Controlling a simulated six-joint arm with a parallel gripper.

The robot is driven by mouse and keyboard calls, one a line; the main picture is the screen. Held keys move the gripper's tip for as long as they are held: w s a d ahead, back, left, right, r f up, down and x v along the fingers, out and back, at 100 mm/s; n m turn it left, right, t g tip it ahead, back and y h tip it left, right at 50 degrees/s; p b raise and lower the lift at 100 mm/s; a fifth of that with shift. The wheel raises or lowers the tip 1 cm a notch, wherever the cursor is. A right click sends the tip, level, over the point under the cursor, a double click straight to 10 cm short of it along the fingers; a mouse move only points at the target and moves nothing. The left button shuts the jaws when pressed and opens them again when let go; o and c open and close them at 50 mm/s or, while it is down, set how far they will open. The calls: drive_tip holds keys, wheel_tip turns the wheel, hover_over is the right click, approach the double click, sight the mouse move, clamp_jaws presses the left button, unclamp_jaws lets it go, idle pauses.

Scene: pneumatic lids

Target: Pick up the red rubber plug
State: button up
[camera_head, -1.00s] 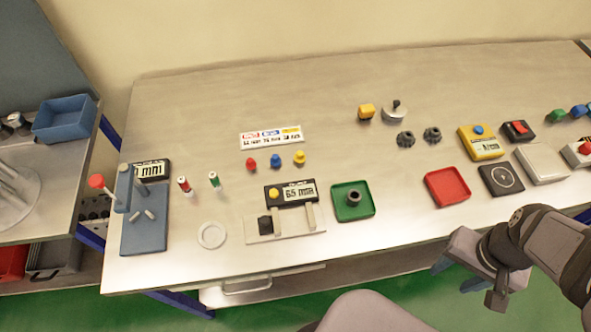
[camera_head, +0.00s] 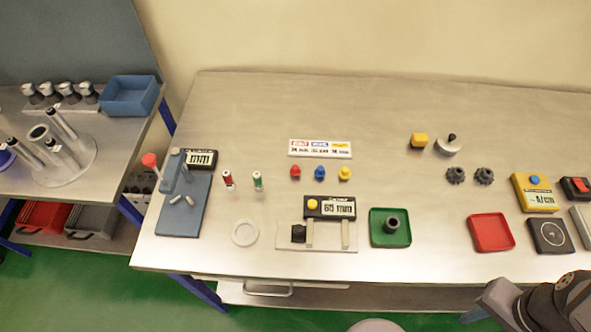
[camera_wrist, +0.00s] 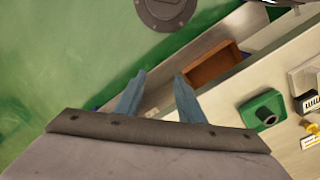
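The red rubber plug (camera_head: 295,172) stands on the metal table, left of a blue plug (camera_head: 319,173) and a yellow plug (camera_head: 344,173). All are in a row below a white label card (camera_head: 320,148). My gripper (camera_wrist: 158,95) shows in the wrist view with its two blue-grey fingers apart and nothing between them. In the head view my arm is at the lower right, beyond the table's front edge and far from the red plug. The red plug is not visible in the wrist view.
Below the plugs stands a 65 mm gauge (camera_head: 330,207). Left are two small vials (camera_head: 228,180) and a blue-based gauge stand (camera_head: 180,210). Right are a green tray (camera_head: 376,238) with a dark part and a red tray (camera_head: 491,248).

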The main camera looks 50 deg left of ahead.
drive_tip(key=shift+w, duration=0.1)
drive_tip(key=w+a+r, duration=0.2)
drive_tip(key=w+a, duration=0.3)
drive_tip(key=a, duration=0.3)
drive_tip(key=w+a+r+p, duration=0.15)
drive_tip(key=w+a, duration=0.25)
drive_tip(key=a, duration=0.4)
drive_tip(key=w+a+r, duration=0.2)
drive_tip(key=w+a, duration=0.3)
drive_tip(key=a, duration=0.4)
drive_tip(key=m, duration=0.2)
hover_over(295, 167)
drive_tip(key=shift+s+d+f, duration=0.1)
drive_tip(key=shift+s+f, duration=0.25)
drive_tip(key=shift+f, duration=0.15)
drive_tip(key=shift+w+f+p, duration=0.15)
drive_tip(key=shift+f+p, duration=0.9)
drive_tip(key=shift+f, duration=0.8)
drive_tip(key=shift+w+f+p, duration=0.15)
drive_tip(key=shift+f+p, duration=0.85)
drive_tip(key=shift+f, duration=0.8)
